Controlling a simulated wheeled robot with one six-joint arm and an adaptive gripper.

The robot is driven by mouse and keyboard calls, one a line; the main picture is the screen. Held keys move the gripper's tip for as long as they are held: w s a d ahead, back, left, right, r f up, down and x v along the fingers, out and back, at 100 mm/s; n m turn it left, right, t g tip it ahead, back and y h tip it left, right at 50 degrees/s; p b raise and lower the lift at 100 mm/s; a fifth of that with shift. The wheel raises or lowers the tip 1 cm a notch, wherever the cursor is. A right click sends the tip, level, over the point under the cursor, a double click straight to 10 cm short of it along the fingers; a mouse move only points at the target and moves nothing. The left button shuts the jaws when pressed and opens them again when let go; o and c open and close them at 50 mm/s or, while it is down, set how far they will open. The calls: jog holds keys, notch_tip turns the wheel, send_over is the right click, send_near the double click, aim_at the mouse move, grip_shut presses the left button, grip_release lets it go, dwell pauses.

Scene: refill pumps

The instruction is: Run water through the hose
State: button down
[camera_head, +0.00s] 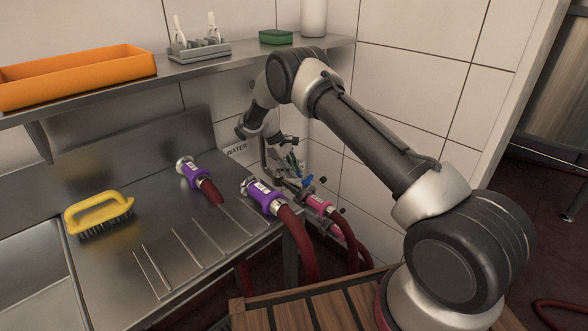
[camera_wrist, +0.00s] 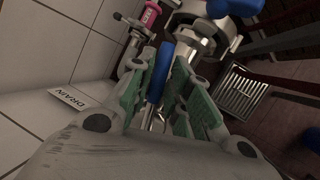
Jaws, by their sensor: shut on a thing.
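My gripper (camera_head: 296,163) is low by the wall, beyond the right end of the steel counter. In the wrist view its green-padded fingers (camera_wrist: 168,88) are closed around a blue valve handle (camera_wrist: 160,72). A blue handle also shows in the head view (camera_head: 307,182). A hose with a pink coupling (camera_head: 317,203) joins the pipework just below; pink also shows in the wrist view (camera_wrist: 151,14). A red hose with a purple coupling (camera_head: 263,195) hangs over the counter's right edge. Another purple coupling (camera_head: 194,176) with red hose lies on the counter. The WATER label (camera_head: 236,150) is on the wall.
A yellow brush (camera_head: 97,212) lies on the counter by the sink (camera_head: 35,275). The shelf above holds an orange tray (camera_head: 75,78). A DRAIN label (camera_wrist: 74,103) is on the wall. A second blue handle (camera_wrist: 236,6) and a floor grate (camera_wrist: 243,96) show at right.

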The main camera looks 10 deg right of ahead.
jog(key=shift+s+a+m+g, duration=0.3)
jog(key=shift+a+m, duration=0.1)
jog(key=shift+m, duration=0.5)
jog(key=c, duration=1.3)
grip_release()
jog(key=shift+a+r, duration=0.1)
jog(key=v, duration=0.7)
jog(key=shift+w+r, duration=0.1)
jog(key=shift+r, duration=0.05)
